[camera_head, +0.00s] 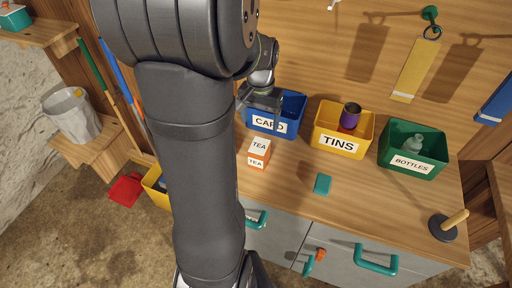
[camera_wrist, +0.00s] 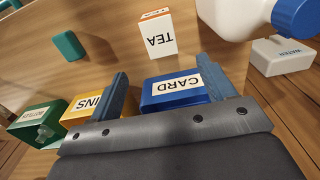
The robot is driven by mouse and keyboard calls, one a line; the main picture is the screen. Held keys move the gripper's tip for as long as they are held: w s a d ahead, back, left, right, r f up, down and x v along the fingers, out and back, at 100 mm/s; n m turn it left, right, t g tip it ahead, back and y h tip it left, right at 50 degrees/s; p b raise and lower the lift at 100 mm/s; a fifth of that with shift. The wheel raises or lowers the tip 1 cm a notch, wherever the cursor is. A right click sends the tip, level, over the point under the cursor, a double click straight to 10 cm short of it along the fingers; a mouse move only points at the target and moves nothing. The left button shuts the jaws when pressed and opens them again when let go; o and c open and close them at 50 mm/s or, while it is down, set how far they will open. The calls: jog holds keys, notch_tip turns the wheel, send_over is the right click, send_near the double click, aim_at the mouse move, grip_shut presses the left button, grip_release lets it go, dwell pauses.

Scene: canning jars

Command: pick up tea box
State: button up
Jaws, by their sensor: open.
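The tea box (camera_head: 258,153), white on top with orange lower sides and TEA labels, stands on the wooden worktop in front of the blue CARD bin in the head view. It also shows upside down near the top middle of the wrist view (camera_wrist: 157,34), beyond my fingers. My gripper (camera_head: 262,106) is over the blue CARD bin, behind and above the tea box, and apart from it. In the wrist view my two fingers (camera_wrist: 164,68) are spread wide with nothing between them. My arm hides part of the worktop left of the box.
The blue CARD bin (camera_head: 290,103), yellow TINS bin (camera_head: 337,147) with a purple tin, and green BOTTLES bin (camera_head: 411,166) line the back. A teal block (camera_head: 322,184) lies right of the box. A white bottle (camera_wrist: 232,18) with a blue cap is near in the wrist view.

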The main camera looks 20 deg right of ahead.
aim_at(259, 145)
notch_tip(259, 145, down, 14)
jog(key=shift+s+f, duration=0.1)
jog(key=shift+f, duration=0.15)
dwell(0.3)
jog(key=c, duration=1)
jog(key=shift+r, duration=0.1)
